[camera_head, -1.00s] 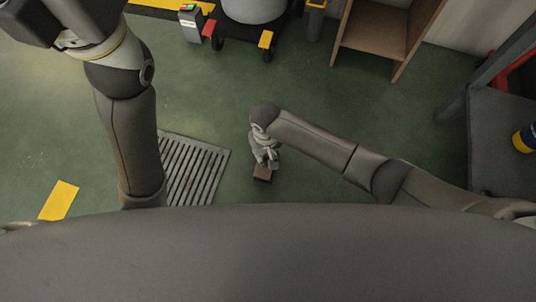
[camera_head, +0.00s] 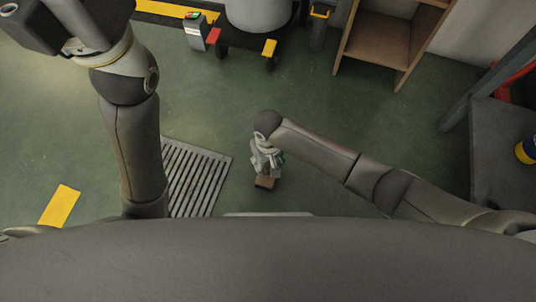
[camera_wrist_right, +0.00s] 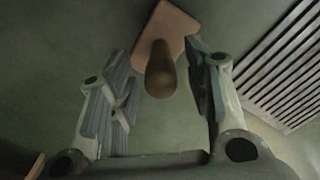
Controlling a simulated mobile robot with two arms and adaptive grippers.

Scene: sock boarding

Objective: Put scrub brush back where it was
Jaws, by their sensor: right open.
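The scrub brush shows as a small brown block (camera_head: 265,182) just below my right gripper (camera_head: 268,165) in the head view. In the right wrist view it is a flat tan block (camera_wrist_right: 170,25) with a rounded brown handle (camera_wrist_right: 160,78) pointing toward the camera. My right gripper (camera_wrist_right: 163,70) is open there, with one finger on each side of the handle and gaps showing on both sides. The brush appears to be on the green floor, but I cannot tell its height for sure. My left arm reaches up the left side, with a dark end part (camera_head: 45,22) cut by the frame edge.
A metal floor grate (camera_head: 196,178) lies left of the brush. A yellow floor marking (camera_head: 60,205) is farther left. A wooden shelf (camera_head: 385,48), a grey drum (camera_head: 257,12) and a yellow-topped bin (camera_head: 319,28) stand at the back. A dark table (camera_head: 500,140) is at right.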

